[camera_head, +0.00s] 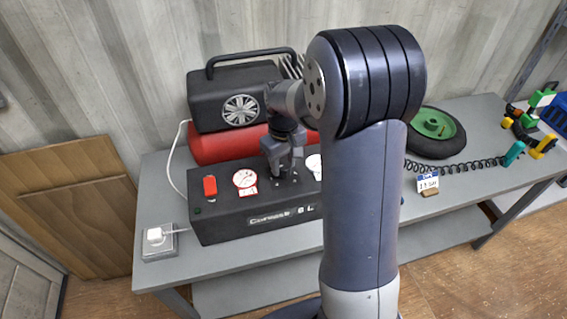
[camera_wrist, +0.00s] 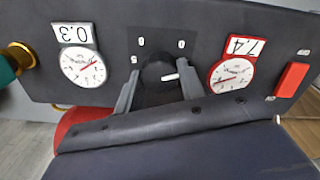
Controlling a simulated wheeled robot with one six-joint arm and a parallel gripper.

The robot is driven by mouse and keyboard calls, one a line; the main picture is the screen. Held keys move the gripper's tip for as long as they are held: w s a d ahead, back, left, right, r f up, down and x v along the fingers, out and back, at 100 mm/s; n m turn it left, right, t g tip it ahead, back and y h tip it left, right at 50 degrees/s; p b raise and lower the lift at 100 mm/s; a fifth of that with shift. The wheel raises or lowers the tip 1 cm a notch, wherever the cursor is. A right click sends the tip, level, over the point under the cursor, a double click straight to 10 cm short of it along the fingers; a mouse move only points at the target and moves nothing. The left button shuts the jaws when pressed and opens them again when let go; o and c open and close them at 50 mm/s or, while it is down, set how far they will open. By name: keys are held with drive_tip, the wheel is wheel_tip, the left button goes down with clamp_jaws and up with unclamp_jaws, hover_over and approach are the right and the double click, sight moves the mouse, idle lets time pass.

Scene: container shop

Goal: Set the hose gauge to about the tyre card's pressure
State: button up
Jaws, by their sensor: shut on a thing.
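My gripper (camera_head: 284,158) is shut on the black regulator knob (camera_wrist: 155,72) of the compressor panel, with one finger on each side. A white pointer mark on the knob points right in the wrist view. The white-rimmed gauge (camera_wrist: 84,68), left of the knob there, has an upside-down readout of about 0.3. The red-rimmed gauge (camera_wrist: 232,75) right of the knob reads about 7.4; it also shows in the head view (camera_head: 245,178). In the head view my gripper and arm partly hide the knob and white gauge. The tyre card (camera_head: 428,183) stands on the bench; its figures are too small to read surely.
A red switch (camera_wrist: 292,80) is at the panel's end. The red tank (camera_head: 215,148) and black motor housing (camera_head: 235,95) stand behind the panel. A tyre (camera_head: 436,132) with a green rim and a coiled black hose (camera_head: 465,167) lie to the right.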

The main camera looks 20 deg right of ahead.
sight(283, 165)
drive_tip(key=m, duration=0.4)
drive_tip(key=shift+m, duration=0.3)
drive_tip(key=shift+m+b, duration=0.4)
drive_tip(key=shift+m, duration=1.5)
drive_tip(key=o, duration=1)
wheel_tip(283, 165, up, 11)
drive_tip(key=shift+f+b, duration=0.1)
drive_tip(key=shift+b, duration=0.35)
